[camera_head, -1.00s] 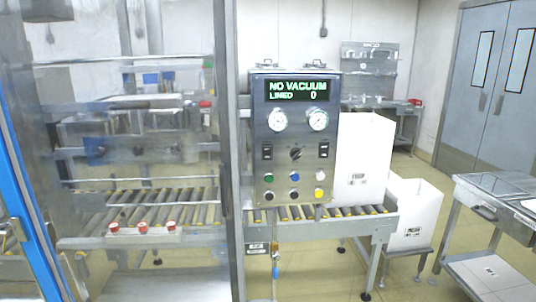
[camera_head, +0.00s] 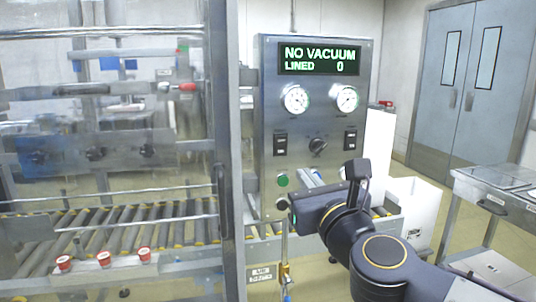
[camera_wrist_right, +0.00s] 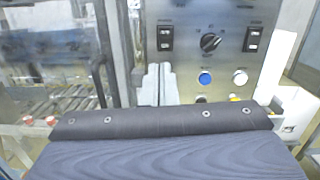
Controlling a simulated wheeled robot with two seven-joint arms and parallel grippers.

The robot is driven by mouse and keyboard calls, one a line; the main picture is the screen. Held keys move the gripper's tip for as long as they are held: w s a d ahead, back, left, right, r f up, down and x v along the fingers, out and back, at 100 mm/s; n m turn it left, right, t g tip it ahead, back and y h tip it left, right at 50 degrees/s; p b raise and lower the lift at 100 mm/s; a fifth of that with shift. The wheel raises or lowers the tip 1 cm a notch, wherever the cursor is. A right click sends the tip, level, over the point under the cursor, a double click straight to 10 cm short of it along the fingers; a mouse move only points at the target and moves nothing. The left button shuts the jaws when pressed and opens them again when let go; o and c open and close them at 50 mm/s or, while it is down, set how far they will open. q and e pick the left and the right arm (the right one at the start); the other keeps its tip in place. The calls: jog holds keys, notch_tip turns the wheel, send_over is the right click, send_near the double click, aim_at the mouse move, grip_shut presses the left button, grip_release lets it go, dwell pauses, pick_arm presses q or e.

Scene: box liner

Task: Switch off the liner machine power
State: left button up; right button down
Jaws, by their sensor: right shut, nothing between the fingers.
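The liner machine's steel control panel (camera_head: 268,110) stands upright ahead. Its lit display (camera_head: 318,59) reads NO VACUUM, LINED 0. Below two gauges are a left rocker switch (camera_head: 280,144), a dark rotary knob (camera_head: 318,146) and a right rocker switch (camera_head: 350,140). All three also show in the right wrist view. My right gripper (camera_head: 311,178) is shut and empty, its fingers pointing at the panel below the left switch and knob. In the wrist view the fingers (camera_wrist_right: 158,84) are left of a blue button (camera_wrist_right: 205,78); contact cannot be told. My left gripper is out of view.
A green button (camera_head: 282,180) is just left of the fingers. A white button (camera_wrist_right: 239,76) is right of the blue one. A glass-fronted enclosure with a roller conveyor (camera_head: 110,232) is at left, white boxes (camera_head: 420,212) and a steel table (camera_head: 500,190) at right.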

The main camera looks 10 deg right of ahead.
aim_at(279, 141)
jog(key=shift+w+m, duration=0.25)
jog(key=shift+m, duration=0.45)
jog(key=w, duration=0.4)
jog(key=w+r+p, duration=0.1)
jog(key=w, duration=0.9)
jog(key=shift+a+r+p, duration=0.15)
jog(key=shift+r+p, duration=0.15)
jog(key=shift+r, duration=0.1)
jog(key=shift+s, duration=0.1)
